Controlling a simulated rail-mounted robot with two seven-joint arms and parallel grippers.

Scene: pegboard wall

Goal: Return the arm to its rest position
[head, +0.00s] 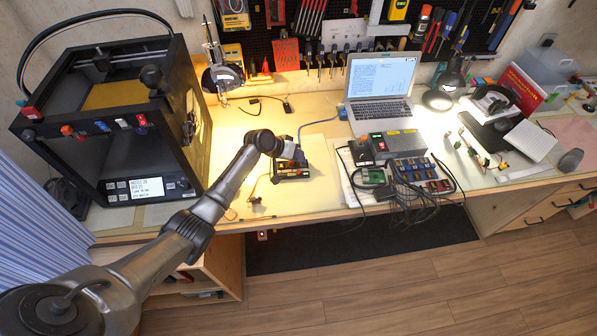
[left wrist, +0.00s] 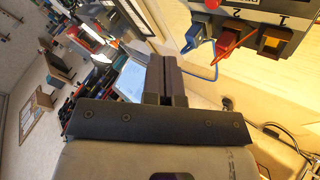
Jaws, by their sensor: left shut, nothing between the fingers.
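My left arm reaches in from the left over the bench in the head view. Its gripper (head: 291,151) is above and close to a small dark device (head: 291,174) on a pale mat; I cannot tell from the head view whether they touch. In the left wrist view the two dark fingers (left wrist: 166,70) are together with nothing between them. A grey box (left wrist: 262,18) with blue, red and yellow levers and the numbers 1 and 2 is at the upper right there, apart from the fingers. My right gripper is in neither view.
A black 3D printer (head: 115,115) stands left on the bench. A laptop (head: 380,95), a grey power unit (head: 393,143) and tangled cables are right of the gripper. Tools hang on the pegboard (head: 350,30) behind. A lamp (head: 440,97) stands further right. The floor in front is clear.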

